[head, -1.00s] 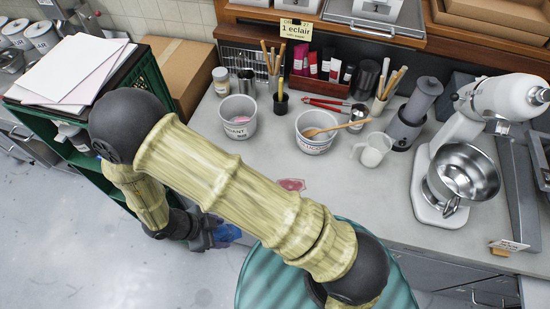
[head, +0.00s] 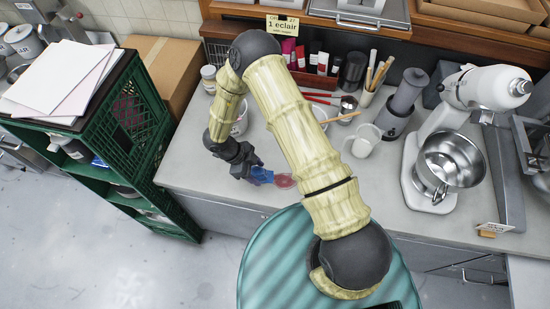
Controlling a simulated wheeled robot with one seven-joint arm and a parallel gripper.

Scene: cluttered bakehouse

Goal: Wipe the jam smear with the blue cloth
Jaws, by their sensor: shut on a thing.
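The jam smear (head: 285,181) is a reddish patch near the front edge of the grey counter (head: 385,210). My gripper (head: 246,172) is low at the front of the counter, just left of the smear. It is shut on the blue cloth (head: 262,175), which hangs out on its right side. The cloth is close beside the smear's left edge; whether it touches the counter is hard to tell. My arm hides part of the counter behind.
A white bucket (head: 240,122) stands behind my gripper, partly hidden by my arm. A white jug (head: 363,142), a grinder (head: 400,105) and a stand mixer (head: 455,150) stand to the right. A green crate shelf (head: 130,112) stands left of the counter. The counter's front middle is clear.

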